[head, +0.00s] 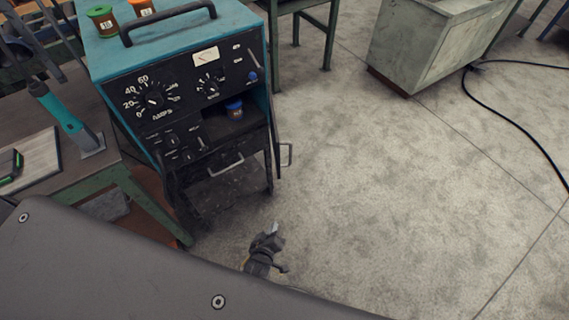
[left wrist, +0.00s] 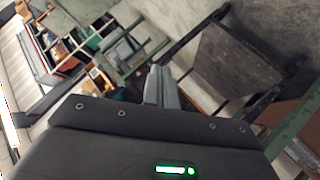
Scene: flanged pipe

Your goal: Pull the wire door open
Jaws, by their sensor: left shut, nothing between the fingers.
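The teal welding machine (head: 180,60) stands at the upper left in the head view. Its compartment is uncovered and a small blue spool (head: 234,109) shows inside. The wire door (head: 275,142) appears as a narrow dark panel, seen nearly edge-on at the machine's right side, swung out from the front. Its metal handle (head: 287,155) sticks out to the right. My left gripper (head: 272,231) is below the door in the picture, apart from the handle, shut and empty. Its closed fingers also show in the left wrist view (left wrist: 161,88). My right gripper is out of view.
A lower grey handle (head: 225,165) is on the machine's front. A workbench (head: 90,178) with a teal torch (head: 62,118) stands at the left. A grey cabinet (head: 425,45) and a black cable (head: 500,117) are at the upper right. The floor right of the machine is clear.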

